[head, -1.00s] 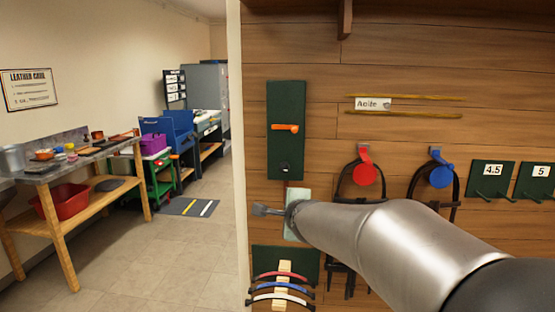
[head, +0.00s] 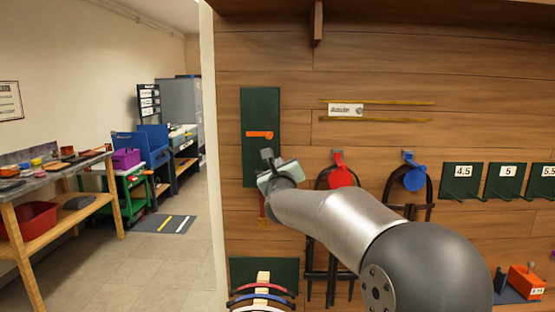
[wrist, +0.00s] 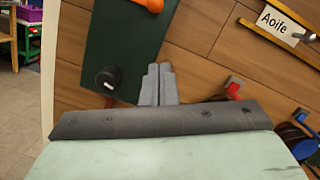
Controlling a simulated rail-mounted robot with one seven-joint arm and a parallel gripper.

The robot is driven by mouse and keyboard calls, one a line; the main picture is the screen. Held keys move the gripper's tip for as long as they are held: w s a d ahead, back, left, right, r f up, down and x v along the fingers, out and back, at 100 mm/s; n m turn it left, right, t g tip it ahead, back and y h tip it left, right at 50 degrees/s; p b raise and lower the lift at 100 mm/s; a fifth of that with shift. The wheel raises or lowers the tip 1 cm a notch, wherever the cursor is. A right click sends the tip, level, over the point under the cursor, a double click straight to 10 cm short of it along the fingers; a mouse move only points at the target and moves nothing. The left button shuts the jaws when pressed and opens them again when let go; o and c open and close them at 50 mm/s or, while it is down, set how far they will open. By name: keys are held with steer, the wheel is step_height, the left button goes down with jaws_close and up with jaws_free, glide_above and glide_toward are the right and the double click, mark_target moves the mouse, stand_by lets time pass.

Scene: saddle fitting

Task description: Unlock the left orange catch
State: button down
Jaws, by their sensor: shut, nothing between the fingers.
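The orange catch (head: 260,134) lies roughly horizontal across a dark green upright panel (head: 262,100) on the wooden wall. In the wrist view only its lower edge (wrist: 151,4) shows at the top. My gripper (head: 267,155) is in front of the lower part of this panel, below the catch and apart from it. Its two grey fingers (wrist: 158,72) are shut together and hold nothing. A black knob with a white mark (wrist: 107,78) sits low on the panel, left of the fingers in the wrist view; my gripper hides it in the head view.
A red holder (head: 341,175) and a blue holder (head: 414,178) with dark straps hang to the right. A name card (head: 346,110) sits between yellow strips above. Coloured curved bands (head: 262,290) are below. The wall ends just left of the panel, opening onto the room.

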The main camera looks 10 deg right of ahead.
mark_target(278, 149)
steer(key=p+x, duration=0.2)
steer(key=x, duration=0.5)
steer(key=shift+w+r+p, duration=0.15)
steer(key=shift+w+p, duration=0.15)
steer(key=shift+p, duration=0.05)
steer(key=a+r, duration=0.1)
steer(key=s+r+p, duration=0.1)
steer(key=shift+a+r, duration=0.4)
steer(key=shift+s, duration=0.15)
steer(key=shift+a+r, duration=0.1)
